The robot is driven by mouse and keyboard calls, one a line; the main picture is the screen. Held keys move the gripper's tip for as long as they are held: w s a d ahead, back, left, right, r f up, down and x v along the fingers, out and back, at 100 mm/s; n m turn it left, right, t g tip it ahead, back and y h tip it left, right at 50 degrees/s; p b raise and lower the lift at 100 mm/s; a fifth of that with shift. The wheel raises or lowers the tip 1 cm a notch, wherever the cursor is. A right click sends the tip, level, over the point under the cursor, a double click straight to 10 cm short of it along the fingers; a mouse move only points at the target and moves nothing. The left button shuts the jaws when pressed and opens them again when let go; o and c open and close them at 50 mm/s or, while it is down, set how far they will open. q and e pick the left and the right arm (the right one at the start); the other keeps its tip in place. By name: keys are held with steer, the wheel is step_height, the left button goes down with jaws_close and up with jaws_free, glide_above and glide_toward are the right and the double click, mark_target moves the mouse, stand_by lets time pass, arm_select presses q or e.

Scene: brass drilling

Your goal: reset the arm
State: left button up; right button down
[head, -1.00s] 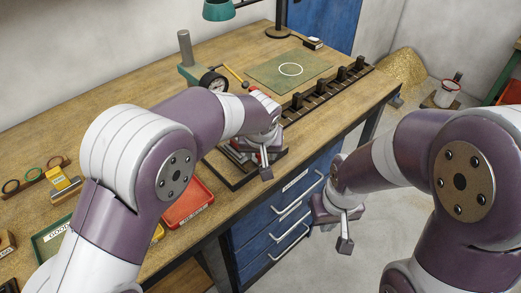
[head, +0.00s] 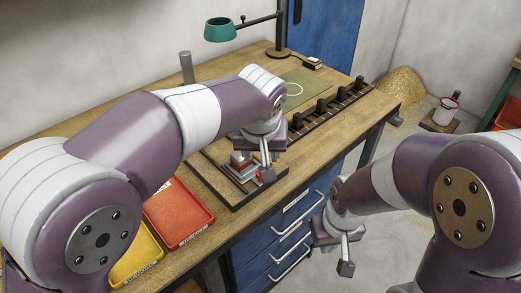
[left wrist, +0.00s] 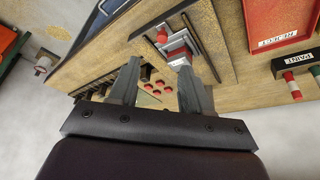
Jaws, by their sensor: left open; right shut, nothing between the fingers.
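My left arm reaches in from the left over the workbench. Its gripper (head: 266,165) is beside a small clamp-like fixture (head: 243,171) with red and white parts, and partly covers it. In the left wrist view the two fingers (left wrist: 160,75) stand wide apart with nothing held between them. The red and white fixture also shows in the left wrist view (left wrist: 178,52) just past the fingertips; I cannot tell whether they touch it. My right gripper (head: 345,255) is shut and empty, hanging in front of the blue drawers (head: 290,235), off the bench.
A red tray (head: 180,222) and a yellow tray (head: 137,260) sit on the near part of the bench. A dark slotted rack (head: 330,112) with upright blocks runs along the right edge. A green lamp (head: 220,30) overhangs the back.

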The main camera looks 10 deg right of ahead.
arm_select(q)
steer(key=s+a+f+g+p, duration=0.1)
steer(key=s+a+f+p, duration=0.1)
steer(key=s+a+f, duration=0.2)
steer(key=s+a+f+n+g+p, duration=0.1)
steer(key=s+a+f, duration=0.4)
steer(key=a, duration=1.5)
steer(key=s+g+p, duration=0.1)
steer(key=s+p, duration=0.1)
steer(key=s, duration=0.3)
steer(key=shift+f+n+y, duration=0.3)
stand_by(0.6)
